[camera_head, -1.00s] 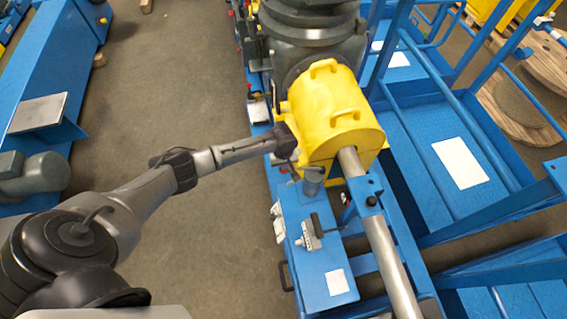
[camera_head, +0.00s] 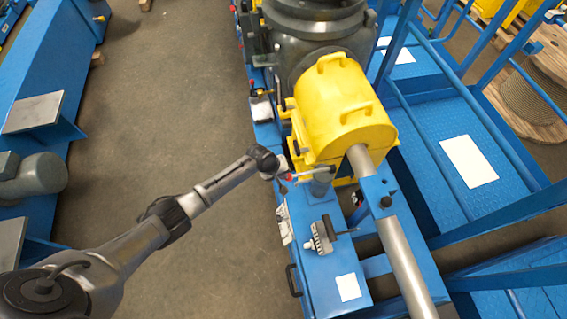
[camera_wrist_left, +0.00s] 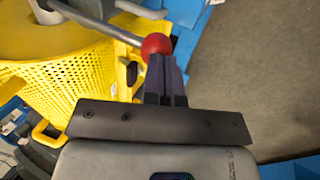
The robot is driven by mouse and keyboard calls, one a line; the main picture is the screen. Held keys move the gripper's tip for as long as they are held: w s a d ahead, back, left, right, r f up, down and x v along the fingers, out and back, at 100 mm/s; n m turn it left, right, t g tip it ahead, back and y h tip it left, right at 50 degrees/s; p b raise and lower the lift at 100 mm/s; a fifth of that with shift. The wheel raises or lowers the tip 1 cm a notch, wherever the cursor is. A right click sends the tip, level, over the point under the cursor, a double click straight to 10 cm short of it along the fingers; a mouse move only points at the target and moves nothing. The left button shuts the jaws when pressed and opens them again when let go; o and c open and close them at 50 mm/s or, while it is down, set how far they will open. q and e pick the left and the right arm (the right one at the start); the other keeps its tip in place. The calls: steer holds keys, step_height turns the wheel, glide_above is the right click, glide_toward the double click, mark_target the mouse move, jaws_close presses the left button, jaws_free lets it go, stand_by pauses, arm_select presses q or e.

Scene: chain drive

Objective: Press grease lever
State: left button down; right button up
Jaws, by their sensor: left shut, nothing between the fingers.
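The grease lever (camera_head: 305,173) is a thin grey rod reaching left from a grey-blue cylinder (camera_head: 321,185) beside the yellow guard. Its red ball knob (camera_wrist_left: 155,45) shows clearly in the left wrist view, at the end of the rod (camera_wrist_left: 100,22). My left gripper (camera_head: 284,175) is at the knob end of the lever in the head view. In the wrist view its dark fingers (camera_wrist_left: 165,62) are together with nothing between them, right at the knob. I cannot tell whether they touch it. My right gripper is out of view.
The yellow guard (camera_head: 345,110) with handles stands just behind the lever. A grey shaft (camera_head: 400,265) runs toward the front. A small grey block with a dark handle (camera_head: 322,235) sits on the blue bench (camera_head: 325,270). Open floor (camera_head: 190,110) lies left of the machine.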

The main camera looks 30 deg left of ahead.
arm_select(q)
steer(key=shift+s+a+f, duration=0.1)
steer(key=shift+s+f, duration=0.15)
steer(key=shift+f, duration=0.3)
steer(key=w+d+p+v, duration=0.1)
steer(key=p+v, duration=0.4)
steer(key=v, duration=0.9)
steer(key=shift+a+r, duration=0.15)
steer(key=shift+r, duration=0.5)
steer(key=shift+s, duration=0.1)
stand_by(0.6)
stand_by(0.9)
